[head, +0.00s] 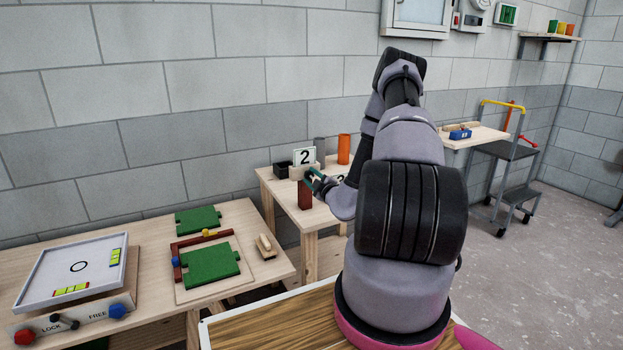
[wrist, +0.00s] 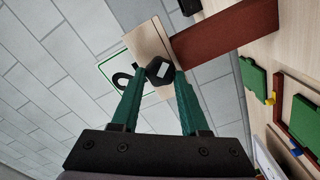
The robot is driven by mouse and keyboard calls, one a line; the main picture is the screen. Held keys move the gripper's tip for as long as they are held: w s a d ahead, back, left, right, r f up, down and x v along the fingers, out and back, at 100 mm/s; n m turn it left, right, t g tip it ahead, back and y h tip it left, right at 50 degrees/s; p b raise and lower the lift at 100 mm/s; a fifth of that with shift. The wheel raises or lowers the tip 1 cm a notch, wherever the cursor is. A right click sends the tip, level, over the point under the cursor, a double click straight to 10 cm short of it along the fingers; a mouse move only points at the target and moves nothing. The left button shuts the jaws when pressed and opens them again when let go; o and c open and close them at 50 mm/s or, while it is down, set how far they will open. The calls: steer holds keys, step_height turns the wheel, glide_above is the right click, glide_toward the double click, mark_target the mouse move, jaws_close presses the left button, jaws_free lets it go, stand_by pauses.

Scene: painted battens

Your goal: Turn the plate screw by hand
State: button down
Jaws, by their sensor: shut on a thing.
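The plate screw shows in the wrist view as a dark faceted knob (wrist: 154,77) with a pale square on its end. My gripper (wrist: 161,74) has its two green fingers shut on this knob, one on each side. In the head view my gripper (head: 314,175) is at the small back table, just in front of the white number 2 plate (head: 304,153); the knob cannot be made out there. The plate, partly hidden in the wrist view (wrist: 112,68), lies behind a pale wooden block (wrist: 148,40). A red-brown post (head: 305,196) stands below the block.
A black box (head: 282,170), a grey cylinder (head: 320,150) and an orange cylinder (head: 344,149) stand near the plate. The left bench carries green boards (head: 210,264), a wooden brush-like piece (head: 265,246) and a tilted white tray (head: 50,270). A step ladder (head: 510,165) stands right.

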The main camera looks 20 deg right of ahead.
steer(key=n, duration=0.5)
steer(key=shift+f+n, duration=0.15)
steer(key=shift+n, duration=0.15)
steer(key=n, duration=0.4)
steer(key=shift+f, duration=0.1)
steer(key=n, duration=1)
steer(key=shift+f, duration=0.15)
steer(key=shift+d+n, duration=0.1)
steer(key=shift+n, duration=0.2)
steer(key=shift+s, duration=0.1)
steer(key=shift+c, duration=2)
jaws_free()
